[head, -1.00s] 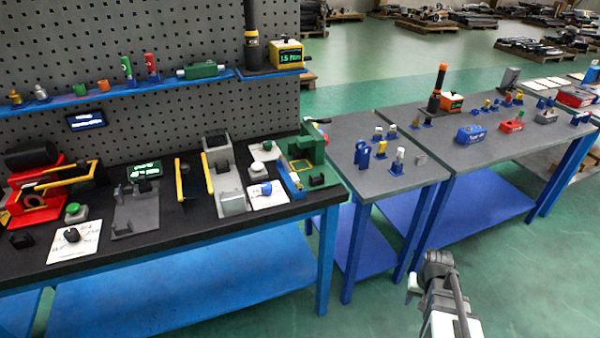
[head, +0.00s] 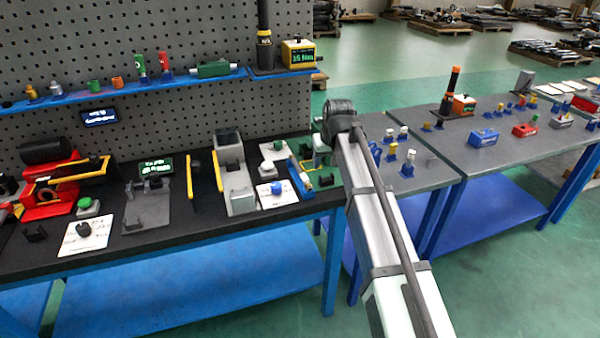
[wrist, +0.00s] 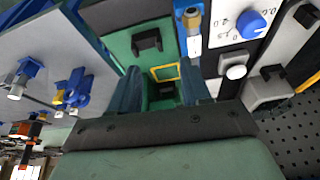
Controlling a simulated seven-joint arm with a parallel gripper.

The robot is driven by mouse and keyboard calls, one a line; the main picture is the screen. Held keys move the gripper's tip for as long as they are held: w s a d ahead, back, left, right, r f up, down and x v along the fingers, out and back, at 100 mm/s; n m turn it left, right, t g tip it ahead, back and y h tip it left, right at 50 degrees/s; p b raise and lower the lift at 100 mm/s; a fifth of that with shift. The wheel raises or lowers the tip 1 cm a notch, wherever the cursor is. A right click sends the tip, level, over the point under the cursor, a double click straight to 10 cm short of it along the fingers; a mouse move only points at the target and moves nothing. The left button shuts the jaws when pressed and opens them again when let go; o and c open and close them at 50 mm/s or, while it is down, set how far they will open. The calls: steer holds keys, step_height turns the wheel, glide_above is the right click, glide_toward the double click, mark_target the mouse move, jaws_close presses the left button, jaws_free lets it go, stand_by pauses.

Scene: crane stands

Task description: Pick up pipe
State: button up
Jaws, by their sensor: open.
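No item is plainly marked as the pipe. A slim piece with blue, brass and pale parts (wrist: 192,28) lies along the edge of the green station (wrist: 118,22) in the wrist view; I cannot tell whether it is the pipe. The station bears a black bracket (wrist: 147,42) and a yellow square outline (wrist: 165,72). My gripper (wrist: 160,88) is open above the station, its two dark blue fingers apart on either side of the yellow outline. Nothing shows held between them. In the head view my arm hides part of the station, and the fingers are not clear.
The black bench holds a red machine (head: 48,200), a white dial card (head: 86,236) and a grey slotted unit (head: 235,180). A blue shelf (head: 130,88) carries small fittings and a green cylinder (head: 212,69). Grey tables (head: 490,155) with small parts stand to the right.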

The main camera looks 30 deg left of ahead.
steer(key=s+a+r+n, duration=0.1)
steer(key=a+r, duration=0.4)
steer(key=a, duration=0.1)
glide_above(300, 170)
steer(key=s+d, duration=0.2)
steer(key=shift+y, duration=0.3)
steer(key=f, duration=0.7)
steer(key=shift+w+a, duration=0.1)
steer(key=shift+a, duration=0.1)
steer(key=shift+x, duration=2.75)
steer(key=shift+d, duration=0.2)
steer(key=shift+c, duration=0.3)
jaws_close()
